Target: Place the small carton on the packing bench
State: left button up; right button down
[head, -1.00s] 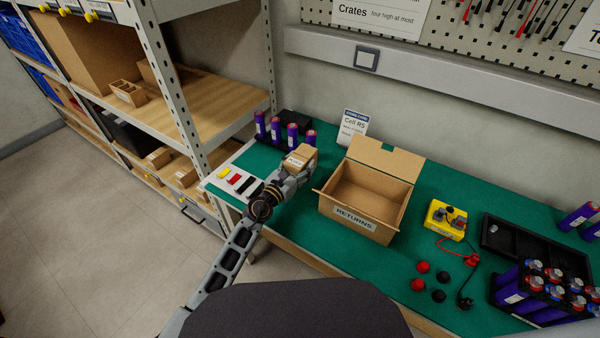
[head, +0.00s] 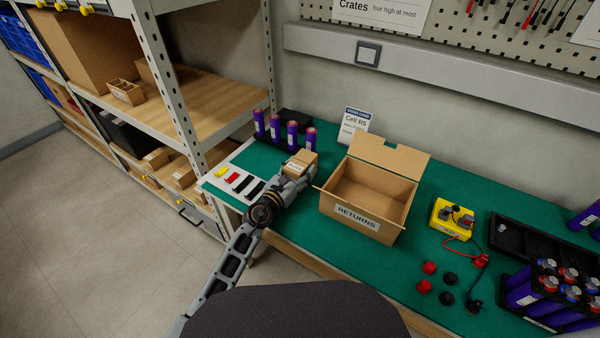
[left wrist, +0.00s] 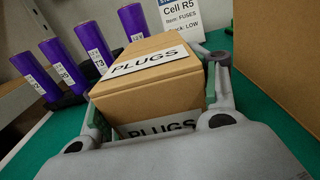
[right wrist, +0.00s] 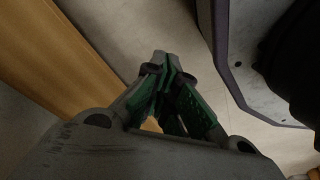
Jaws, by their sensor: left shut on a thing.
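The small carton (head: 302,160) is a brown box with a white label, at the left end of the green packing bench (head: 290,228). In the left wrist view the carton (left wrist: 150,85) reads "PLUGS" on its top and near face. My left gripper (head: 297,172) is shut on it, one finger on each side. I cannot tell whether the carton's underside touches the bench. My right gripper (right wrist: 166,68) shows only in the right wrist view. Its green pads come together at the tips with nothing between them, over the floor.
The open RETURNS box (head: 358,218) stands right of the carton. Purple cells (head: 292,134) in a black holder and a Cell R5 sign (head: 354,124) stand behind. A yellow device (head: 452,218), loose caps and a cell crate (head: 550,295) are further right. Shelving (head: 190,105) is at left.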

pick_arm(q)
jog(key=shift+f, duration=0.15)
pick_arm(e)
jog(key=shift+w+a+r, duration=0.2)
jog(key=shift+a+r, duration=0.05)
jog(key=shift+r, duration=0.1)
pick_arm(q)
jog(key=shift+f, duration=0.1)
jog(key=o, duration=1.2)
jog(key=shift+o, duration=0.2)
pick_arm(e)
jog(key=shift+s+a+r, duration=0.1)
jog(key=shift+a, duration=0.05)
